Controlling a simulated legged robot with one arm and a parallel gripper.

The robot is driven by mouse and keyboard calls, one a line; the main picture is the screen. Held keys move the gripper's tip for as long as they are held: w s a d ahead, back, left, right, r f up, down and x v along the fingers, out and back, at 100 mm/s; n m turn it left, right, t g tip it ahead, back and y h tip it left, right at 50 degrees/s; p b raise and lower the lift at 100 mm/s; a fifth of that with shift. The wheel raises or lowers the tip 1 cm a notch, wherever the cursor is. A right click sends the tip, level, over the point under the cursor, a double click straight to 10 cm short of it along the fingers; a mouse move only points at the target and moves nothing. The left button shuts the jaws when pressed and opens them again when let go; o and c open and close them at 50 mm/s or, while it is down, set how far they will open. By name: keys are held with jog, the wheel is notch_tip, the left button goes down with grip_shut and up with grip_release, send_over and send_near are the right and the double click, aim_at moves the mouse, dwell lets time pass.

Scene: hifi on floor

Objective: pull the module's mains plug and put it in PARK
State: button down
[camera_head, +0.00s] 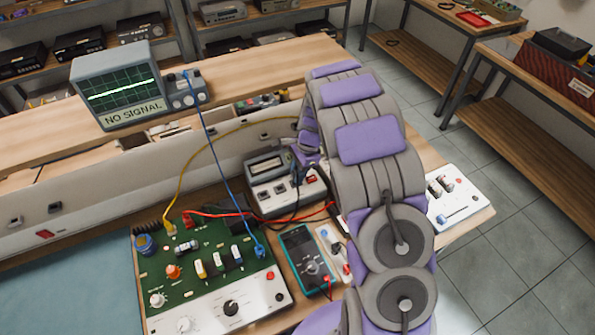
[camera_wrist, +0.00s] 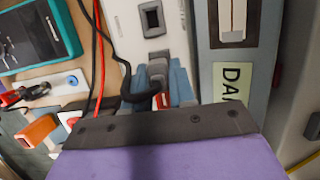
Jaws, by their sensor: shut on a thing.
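My gripper (camera_wrist: 160,74) is shut on a black plug (camera_wrist: 157,72) in the wrist view. Its blue-grey fingers stand on both sides of the plug, and a black cord loops out to the left. The plug is over a pale panel (camera_wrist: 128,18) with a dark rectangular opening; I cannot tell whether it is seated or clear. The green circuit module (camera_head: 205,285) lies at the front. No PARK label is readable.
A teal multimeter (camera_head: 297,250) lies between module and arm. Red, yellow and blue (camera_head: 220,155) leads cross the bench. An oscilloscope (camera_head: 118,85) reading NO SIGNAL stands behind. A white panel (camera_head: 455,190) is right of my arm. A partly hidden "DA" label (camera_wrist: 232,80) is near the gripper.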

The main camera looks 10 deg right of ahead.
jog(key=shift+f, duration=0.6)
dwell(0.5)
jog(key=c, duration=0.8)
grip_release()
jog(key=shift+c, duration=0.2)
jog(key=a+p+v, duration=0.1)
jog(key=p+v, duration=0.6)
jog(key=v, duration=1.5)
jog(key=shift+a+r, duration=0.2)
jog(key=shift+r, duration=0.05)
